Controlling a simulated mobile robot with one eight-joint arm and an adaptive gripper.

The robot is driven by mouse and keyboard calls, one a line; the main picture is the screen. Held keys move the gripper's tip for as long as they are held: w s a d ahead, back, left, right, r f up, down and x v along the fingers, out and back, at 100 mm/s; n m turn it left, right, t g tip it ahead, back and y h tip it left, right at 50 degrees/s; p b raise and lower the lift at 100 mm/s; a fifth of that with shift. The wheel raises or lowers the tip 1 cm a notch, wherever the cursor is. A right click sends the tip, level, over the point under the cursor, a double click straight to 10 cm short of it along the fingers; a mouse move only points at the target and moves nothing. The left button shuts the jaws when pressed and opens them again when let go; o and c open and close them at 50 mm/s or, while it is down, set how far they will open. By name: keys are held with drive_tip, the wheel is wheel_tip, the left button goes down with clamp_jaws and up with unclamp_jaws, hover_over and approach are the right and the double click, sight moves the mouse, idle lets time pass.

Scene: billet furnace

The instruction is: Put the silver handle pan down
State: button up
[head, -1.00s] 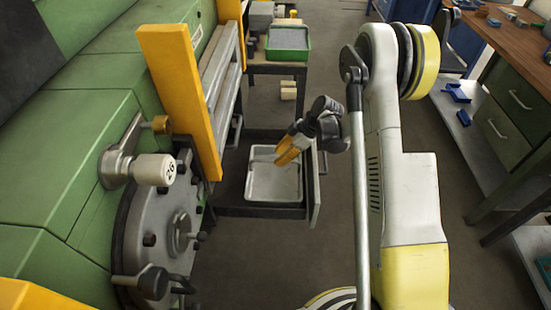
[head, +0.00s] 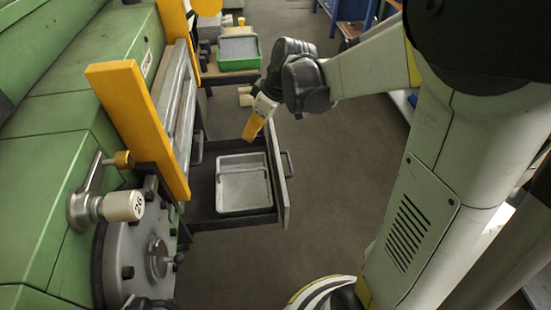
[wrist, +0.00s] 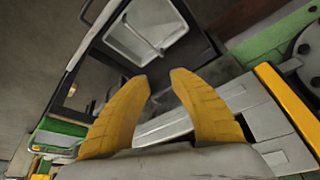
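The pan (head: 232,198) is a light grey rectangular tray with a thin silver handle across it. It lies in the open drawer (head: 283,200), and it also shows at the top of the wrist view (wrist: 125,42). My gripper (head: 250,133) is above the drawer's far side, clear of the pan, with its yellow fingers pointing down. In the wrist view, the two fingers (wrist: 160,77) stand apart with nothing between them.
The green furnace (head: 90,75), with a yellow upright (head: 135,125) and a round flanged door (head: 140,245), stands at left. A green bin (head: 238,64) sits on a table beyond the drawer. Open floor (head: 330,170) lies right of the drawer.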

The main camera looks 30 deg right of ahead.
drive_tip(key=s+a+r+m+t+h, duration=0.1)
drive_tip(key=s+r+m, duration=0.2)
drive_tip(key=s, duration=0.6)
drive_tip(key=s+r+m+t+h, duration=0.2)
drive_tip(key=s+m, duration=0.3)
drive_tip(key=s, duration=0.4)
drive_tip(key=shift+a+r+t, duration=0.3)
drive_tip(key=shift+a+r, duration=0.05)
drive_tip(key=shift+r, duration=0.55)
